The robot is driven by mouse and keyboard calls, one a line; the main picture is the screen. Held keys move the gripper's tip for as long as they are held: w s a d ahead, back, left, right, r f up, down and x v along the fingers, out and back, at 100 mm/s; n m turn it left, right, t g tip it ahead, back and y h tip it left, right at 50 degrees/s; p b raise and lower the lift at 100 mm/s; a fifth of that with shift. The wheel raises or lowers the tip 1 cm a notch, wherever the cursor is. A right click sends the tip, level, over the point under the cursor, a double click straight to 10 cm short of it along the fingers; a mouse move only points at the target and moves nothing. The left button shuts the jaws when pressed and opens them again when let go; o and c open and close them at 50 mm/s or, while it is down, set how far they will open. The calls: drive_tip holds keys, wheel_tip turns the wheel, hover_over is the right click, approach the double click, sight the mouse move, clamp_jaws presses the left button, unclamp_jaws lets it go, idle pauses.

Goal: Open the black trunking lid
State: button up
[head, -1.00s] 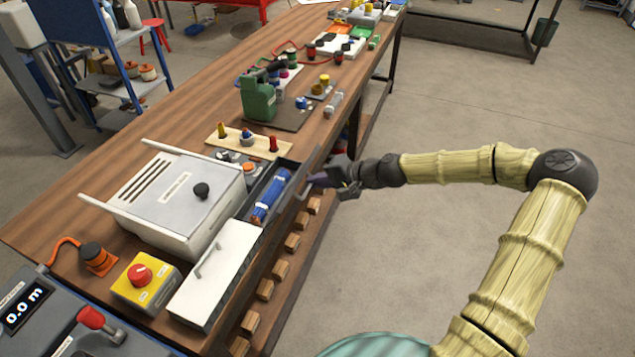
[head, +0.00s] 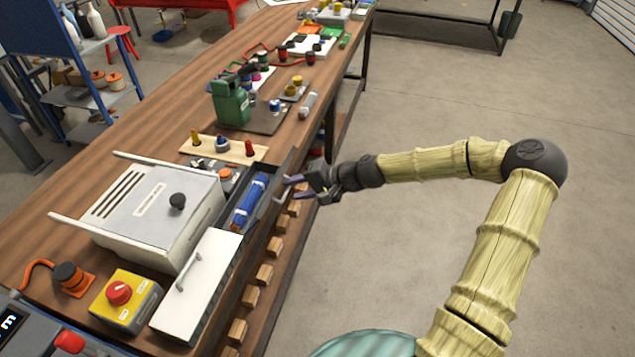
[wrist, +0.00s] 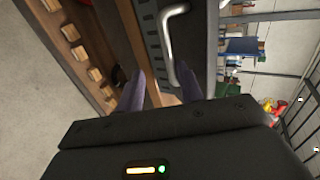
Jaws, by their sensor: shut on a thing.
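The black trunking lid (head: 270,196) stands raised on its edge along the front of the dark trunking, on the bench's right edge. A blue ribbed cylinder (head: 249,203) shows inside the open trunking. In the wrist view the lid's dark face (wrist: 151,45) carries a metal bar handle (wrist: 172,50). My gripper (head: 292,187) is on the outer side of the lid. Its purple fingers (wrist: 160,88) are shut on the lid's handle, whose near end is partly hidden by them.
A white lid with its own handle (head: 197,280) lies just nearer. A grey box with a black knob (head: 150,205) and a yellow emergency-stop box (head: 126,300) stand to the left. Wooden blocks (head: 265,273) line the bench front. The floor to the right is clear.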

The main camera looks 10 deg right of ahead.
drive_tip(key=v, duration=1.7)
drive_tip(key=shift+d+p, duration=0.2)
drive_tip(key=shift+p, duration=0.1)
drive_tip(key=shift+a, duration=0.1)
drive_tip(key=s+a+f+n+g+h+p, duration=0.35)
drive_tip(key=s+h+p, duration=0.2)
drive_tip(key=s, duration=0.25)
drive_tip(key=s+d+r+h+p, duration=0.1)
drive_tip(key=s+r+h+p, duration=0.1)
drive_tip(key=s+r, duration=0.2)
drive_tip(key=s+d+r+n+t+h+p, duration=0.1)
drive_tip(key=s+r+h+p, duration=0.1)
drive_tip(key=r, duration=0.6)
drive_tip(key=shift+s+d+h+p, duration=0.35)
drive_tip(key=shift+s+h, duration=0.3)
drive_tip(key=shift+s, duration=0.5)
drive_tip(key=shift+w+a+t, duration=0.1)
drive_tip(key=shift+a+t, duration=0.05)
drive_tip(key=shift+t, duration=0.1)
